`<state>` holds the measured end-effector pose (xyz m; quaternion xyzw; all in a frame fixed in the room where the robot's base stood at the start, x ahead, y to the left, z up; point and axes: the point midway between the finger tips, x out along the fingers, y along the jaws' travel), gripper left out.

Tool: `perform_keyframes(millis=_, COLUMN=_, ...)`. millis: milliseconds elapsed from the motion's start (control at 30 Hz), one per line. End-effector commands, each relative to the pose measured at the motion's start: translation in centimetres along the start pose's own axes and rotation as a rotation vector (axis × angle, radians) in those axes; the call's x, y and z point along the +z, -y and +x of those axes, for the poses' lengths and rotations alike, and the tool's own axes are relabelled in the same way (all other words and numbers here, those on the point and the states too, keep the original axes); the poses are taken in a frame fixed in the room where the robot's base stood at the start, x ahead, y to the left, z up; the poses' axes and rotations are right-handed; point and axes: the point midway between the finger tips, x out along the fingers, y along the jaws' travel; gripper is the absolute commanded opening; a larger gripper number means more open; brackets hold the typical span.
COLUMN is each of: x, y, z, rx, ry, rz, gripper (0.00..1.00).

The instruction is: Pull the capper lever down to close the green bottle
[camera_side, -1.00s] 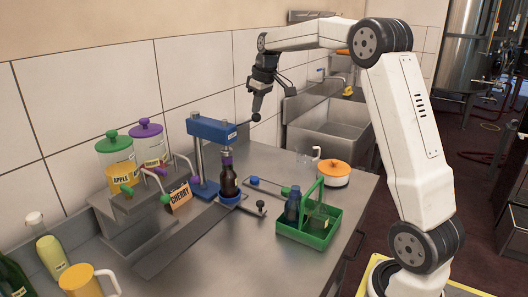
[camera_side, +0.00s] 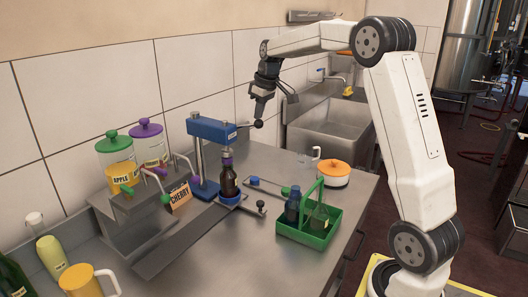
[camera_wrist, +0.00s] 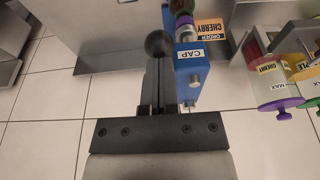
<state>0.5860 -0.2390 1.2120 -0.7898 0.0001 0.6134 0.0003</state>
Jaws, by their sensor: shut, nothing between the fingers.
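The capper is a blue head (camera_side: 212,130) on a post, marked CAP in the wrist view (camera_wrist: 190,66). Its lever ends in a black ball knob (camera_side: 258,124), sticking out right, near level. My gripper (camera_side: 259,113) is shut and empty, pointing down with its fingertips at the top of the knob. In the wrist view the knob (camera_wrist: 158,43) sits at the tips of the closed fingers (camera_wrist: 158,80); contact is hard to confirm. Under the head stands a dark brown bottle (camera_side: 229,184) with a purple top, upright in a blue holder (camera_side: 231,199). It does not look green.
A green carrier (camera_side: 308,232) with bottles and an orange-lidded pot (camera_side: 334,174) stand at right. Left are dispensers with green (camera_side: 112,143) and purple lids, a CHERRY sign (camera_side: 180,196), a yellow jug (camera_side: 87,281) and a green bottle (camera_side: 12,277). A sink (camera_side: 326,130) lies behind.

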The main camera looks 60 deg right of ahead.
Motion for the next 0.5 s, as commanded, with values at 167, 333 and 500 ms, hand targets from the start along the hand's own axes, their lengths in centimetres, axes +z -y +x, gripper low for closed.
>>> perform_keyframes(millis=167, x=0.2, y=0.0, z=0.3, rx=0.000, ry=0.001, rz=0.000, gripper=0.00)
perform_keyframes(millis=333, x=0.5, y=0.0, z=0.9, rx=-0.001, ry=0.001, rz=0.000, gripper=0.00)
perform_keyframes(millis=500, x=0.8, y=0.0, z=1.5, rx=0.000, ry=0.000, rz=0.000, gripper=0.00)
